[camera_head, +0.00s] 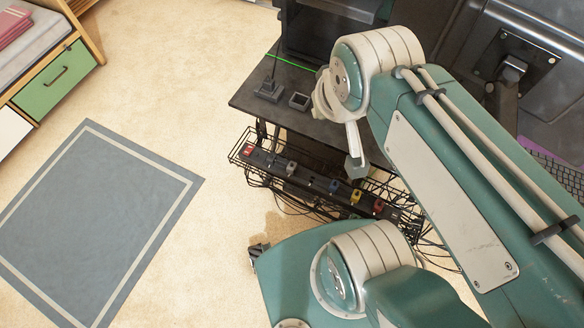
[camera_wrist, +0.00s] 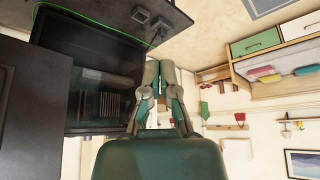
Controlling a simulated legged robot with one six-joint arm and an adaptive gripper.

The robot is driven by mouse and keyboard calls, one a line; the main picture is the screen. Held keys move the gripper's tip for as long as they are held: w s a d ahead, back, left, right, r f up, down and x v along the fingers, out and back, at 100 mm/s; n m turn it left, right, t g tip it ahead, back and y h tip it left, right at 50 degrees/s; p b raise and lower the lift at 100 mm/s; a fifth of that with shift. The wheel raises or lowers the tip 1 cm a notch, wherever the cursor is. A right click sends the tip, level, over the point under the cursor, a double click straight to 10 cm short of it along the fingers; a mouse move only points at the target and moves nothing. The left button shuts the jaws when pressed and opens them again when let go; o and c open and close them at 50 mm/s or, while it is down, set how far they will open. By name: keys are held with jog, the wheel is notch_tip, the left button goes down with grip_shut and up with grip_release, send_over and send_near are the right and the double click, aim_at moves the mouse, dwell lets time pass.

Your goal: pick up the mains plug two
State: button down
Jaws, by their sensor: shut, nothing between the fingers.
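In the head view, a dark power strip (camera_head: 318,182) with several plugs lies in a black wire basket under the desk. Its plugs include a red one (camera_head: 248,150), a grey one (camera_head: 291,168), a blue one (camera_head: 334,186) and a yellow one (camera_head: 356,196). I cannot tell which is mains plug two. My gripper shows in the wrist view (camera_wrist: 159,66), shut and empty, its fingers side by side. No plug is between or touching them. In the head view my arm's end hangs over the desk edge and hides part of the basket's surroundings.
Loose cables hang around the basket. A blue-grey rug (camera_head: 95,220) lies on open floor at left. A bench with a green drawer (camera_head: 55,80) stands at upper left.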

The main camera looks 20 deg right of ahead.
jog(key=c, duration=0.5)
grip_release()
jog(key=shift+w+f, duration=0.15)
jog(key=shift+w, duration=0.1)
jog(key=shift+c, duration=0.2)
jog(key=shift+o, duration=1.1)
jog(key=w+f+m+g, duration=0.1)
jog(key=w+f+m, duration=0.1)
jog(key=w+f, duration=0.4)
jog(key=shift+w+f+m+g, duration=0.15)
jog(key=shift+w+m+g, duration=0.2)
jog(key=shift+w, duration=0.75)
jog(key=m+g, duration=0.4)
jog(key=m, duration=0.2)
send_over(292, 165)
jog(key=f, duration=3.1)
jog(key=shift+w+d, duration=0.1)
jog(key=shift+w, duration=0.1)
jog(key=shift+s+a+f, duration=0.1)
jog(key=shift+s+f, duration=0.05)
jog(key=shift+f, duration=2.65)
jog(key=shift+s+a+f, duration=0.1)
jog(key=shift+f, duration=2.7)
